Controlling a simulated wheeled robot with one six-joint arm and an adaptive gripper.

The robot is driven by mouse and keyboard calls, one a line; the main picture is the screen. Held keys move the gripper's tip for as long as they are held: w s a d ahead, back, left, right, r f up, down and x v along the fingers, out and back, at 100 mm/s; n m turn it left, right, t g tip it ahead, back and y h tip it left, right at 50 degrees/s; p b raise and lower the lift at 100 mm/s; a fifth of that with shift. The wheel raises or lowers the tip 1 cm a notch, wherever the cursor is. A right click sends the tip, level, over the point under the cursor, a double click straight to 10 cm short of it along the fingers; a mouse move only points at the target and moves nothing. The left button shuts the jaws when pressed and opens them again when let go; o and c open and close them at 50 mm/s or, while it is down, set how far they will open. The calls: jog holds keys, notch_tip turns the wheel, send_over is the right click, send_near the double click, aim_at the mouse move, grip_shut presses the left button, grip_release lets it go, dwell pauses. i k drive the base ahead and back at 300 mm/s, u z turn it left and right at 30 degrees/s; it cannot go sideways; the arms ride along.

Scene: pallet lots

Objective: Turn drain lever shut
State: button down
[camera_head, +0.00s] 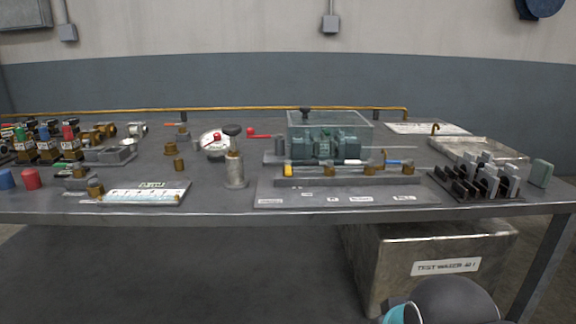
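A lever with a red knob (251,132) points left from the base of a clear box (330,135) on the grey bench. A second red knob (217,136) stands over a round white gauge dial (213,141), left of an upright post with a black cap (233,160). Neither carries a label that I can read, so I cannot tell which is the drain lever or whether it is open or shut. My gripper is out of view; only a rounded dark part of my arm with a cyan ring shows at the bottom right edge.
The bench front edge (225,218) runs across the picture. A metal tank labelled "TEST WATER" (400,245) stands below it. A rack of grey and dark parts (480,180) is on the right, and coloured fittings (45,145) crowd the left. A brass pipe (230,109) runs along the back.

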aim_at(287, 163)
jog(key=z, duration=1.15)
jog(key=k, duration=0.6)
jog(key=u, duration=0.6)
